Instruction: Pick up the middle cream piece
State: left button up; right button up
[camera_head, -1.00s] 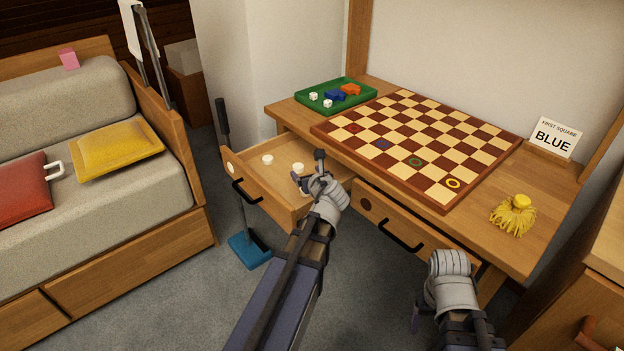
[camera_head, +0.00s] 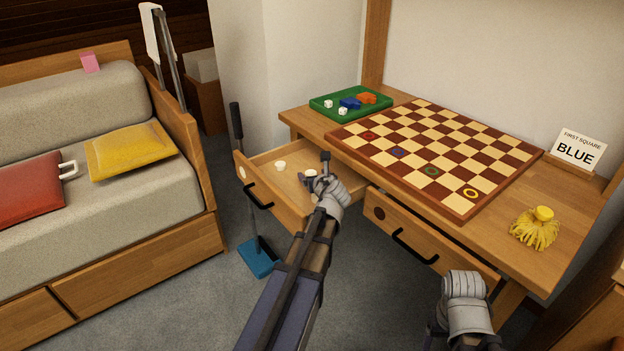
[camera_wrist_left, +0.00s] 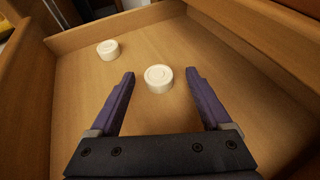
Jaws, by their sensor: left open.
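Two round cream pieces lie on the floor of the open left drawer (camera_head: 290,208). One cream piece (camera_head: 280,165) lies toward the drawer's front left; it also shows at upper left in the left wrist view (camera_wrist_left: 108,50). The other cream piece (camera_head: 311,173) lies beside my left gripper (camera_head: 317,170). In the left wrist view this piece (camera_wrist_left: 158,78) sits between the purple fingertips of my open gripper (camera_wrist_left: 160,76), with a gap on each side. The gripper may hide further pieces. My right gripper (camera_head: 462,305) hangs at lower right, its fingers not clear.
The checkered board (camera_head: 440,155) lies on the desk above the drawers, with a green tray (camera_head: 320,106) behind it. The closed right drawer (camera_head: 425,240) has a black handle. The drawer walls (camera_wrist_left: 110,28) stand around the pieces.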

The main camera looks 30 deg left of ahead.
pick_arm(q)
jog(key=shift+w+a+f, duration=0.2)
jog(key=shift+w+a, duration=0.15)
jog(key=shift+s+r, duration=0.1)
jog(key=shift+r, duration=0.1)
jog(key=shift+c, duration=0.5)
grip_shut()
